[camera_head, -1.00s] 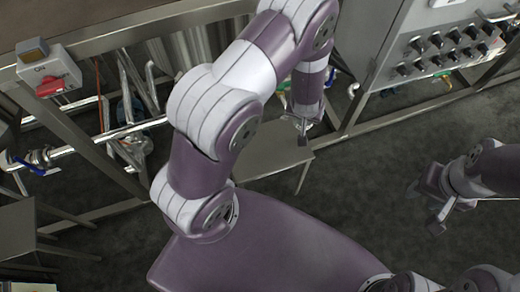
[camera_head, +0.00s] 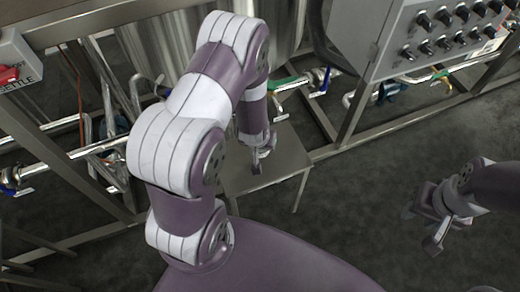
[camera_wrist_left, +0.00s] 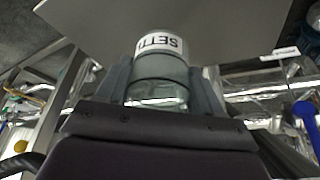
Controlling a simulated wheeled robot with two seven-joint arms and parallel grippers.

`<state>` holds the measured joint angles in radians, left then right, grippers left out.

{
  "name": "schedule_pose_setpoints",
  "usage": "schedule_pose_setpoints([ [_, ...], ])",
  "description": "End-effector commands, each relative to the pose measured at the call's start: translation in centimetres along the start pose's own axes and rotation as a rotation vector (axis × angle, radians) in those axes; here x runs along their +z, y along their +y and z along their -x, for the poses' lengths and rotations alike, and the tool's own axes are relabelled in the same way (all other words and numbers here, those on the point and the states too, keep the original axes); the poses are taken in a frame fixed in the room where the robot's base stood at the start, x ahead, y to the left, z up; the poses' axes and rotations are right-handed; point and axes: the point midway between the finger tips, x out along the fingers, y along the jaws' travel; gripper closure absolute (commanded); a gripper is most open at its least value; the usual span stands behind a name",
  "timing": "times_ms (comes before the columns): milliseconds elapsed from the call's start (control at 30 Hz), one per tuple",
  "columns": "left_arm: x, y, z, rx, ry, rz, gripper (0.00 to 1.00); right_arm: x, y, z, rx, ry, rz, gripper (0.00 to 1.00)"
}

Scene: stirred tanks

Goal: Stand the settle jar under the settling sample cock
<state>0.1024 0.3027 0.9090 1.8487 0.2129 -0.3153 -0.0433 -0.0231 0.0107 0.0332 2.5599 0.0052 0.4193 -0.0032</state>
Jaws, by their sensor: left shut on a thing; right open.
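The settle jar (camera_wrist_left: 158,78) is clear glass with a white label, partly legible as "SETT", in the left wrist view. My left gripper (camera_wrist_left: 163,92) is shut around it, one finger on each side. In the head view my left gripper (camera_head: 258,162) is over a small grey metal stand (camera_head: 285,168); the jar cannot be made out there. A cock with a green part (camera_head: 287,83) and a blue-handled valve (camera_head: 323,80) are on piping behind the stand. I cannot read which cock is the settling one. My right gripper (camera_head: 432,220) is open and empty, over the floor at right.
A steel tank (camera_head: 205,40) stands behind my left arm. A control box with several black knobs (camera_head: 430,40) is at upper right. A switch box (camera_head: 12,65) with a red switch is at upper left. Frame rails and pipes cross behind the stand. The floor at right is clear.

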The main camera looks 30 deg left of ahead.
Motion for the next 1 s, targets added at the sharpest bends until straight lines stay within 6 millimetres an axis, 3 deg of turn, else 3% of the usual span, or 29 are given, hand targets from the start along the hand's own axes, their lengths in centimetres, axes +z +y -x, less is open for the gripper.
schedule_pose_setpoints([
  [33,0.7,0.0,-1.4,0.000,-0.003,-0.001,0.67,0.1,0.0,-0.9,0.000,0.000,0.000,0.57],
  [133,1.3,0.0,-2.9,0.000,-0.003,-0.001,0.67,0.2,0.0,-1.7,0.000,-0.001,0.000,0.57],
  [500,1.3,0.1,-3.1,0.000,-0.001,0.000,0.67,0.2,0.0,-1.7,0.000,0.000,0.000,0.57],
  [533,1.3,0.1,-3.0,0.000,-0.001,0.000,0.24,0.2,0.0,-1.6,0.000,0.000,0.000,0.57],
  [600,1.3,0.1,-3.0,0.000,-0.001,0.000,0.08,0.2,0.0,-1.5,0.000,0.000,0.000,0.57],
  [867,1.2,0.1,-2.9,0.000,-0.001,0.000,0.08,0.2,0.0,-1.4,0.000,0.000,0.000,0.57],
  [1000,0.9,0.1,-0.9,0.000,0.001,0.000,0.08,0.1,0.0,-0.4,0.000,0.000,0.000,0.57],
])
